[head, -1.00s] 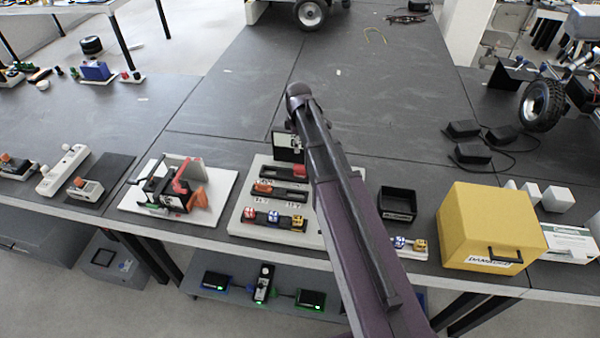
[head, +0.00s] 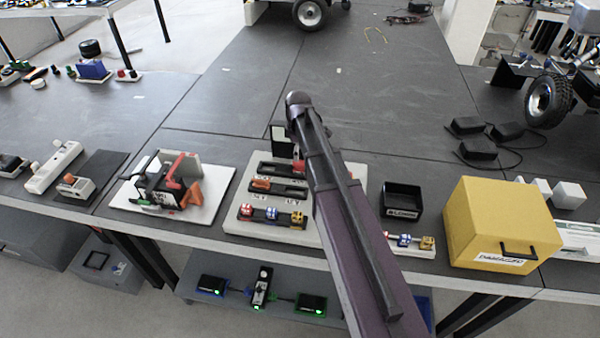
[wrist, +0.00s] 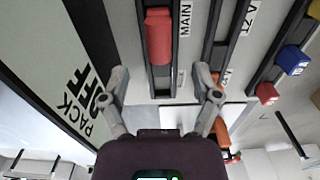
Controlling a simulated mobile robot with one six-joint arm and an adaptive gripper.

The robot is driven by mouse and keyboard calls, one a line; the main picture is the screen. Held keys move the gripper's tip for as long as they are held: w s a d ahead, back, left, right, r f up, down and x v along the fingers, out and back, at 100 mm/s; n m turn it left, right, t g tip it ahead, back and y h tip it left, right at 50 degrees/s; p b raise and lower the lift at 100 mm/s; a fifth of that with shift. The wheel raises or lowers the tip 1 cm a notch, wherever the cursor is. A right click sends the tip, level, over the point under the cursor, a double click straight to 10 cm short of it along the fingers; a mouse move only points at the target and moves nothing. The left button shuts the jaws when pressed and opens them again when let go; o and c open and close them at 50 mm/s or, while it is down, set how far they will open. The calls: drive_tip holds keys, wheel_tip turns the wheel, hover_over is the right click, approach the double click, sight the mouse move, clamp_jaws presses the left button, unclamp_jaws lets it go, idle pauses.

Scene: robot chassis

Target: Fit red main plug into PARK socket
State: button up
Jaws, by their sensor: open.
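The red main plug (wrist: 159,38) lies in a dark slot beside the MAIN label in the wrist view. It also shows in the head view (head: 299,167), partly behind my arm. My gripper (wrist: 162,80) is open, its two fingers spread either side of the slot's line, with the plug ahead of and between them. It is not closed on anything. My arm hides the gripper in the head view. The white board (head: 240,226) holds the slots. I cannot make out a PARK label on any socket.
An upright panel reading PACK OFF (wrist: 70,100) stands left in the wrist view. A black tray (head: 402,198) and yellow box (head: 503,225) are to the right.

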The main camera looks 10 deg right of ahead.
sight(299, 166)
drive_tip(key=shift+f+b, duration=0.75)
drive_tip(key=shift+f, duration=0.3)
drive_tip(key=shift+f+b, duration=2.6)
drive_tip(key=shift+c, duration=0.2)
clamp_jaws()
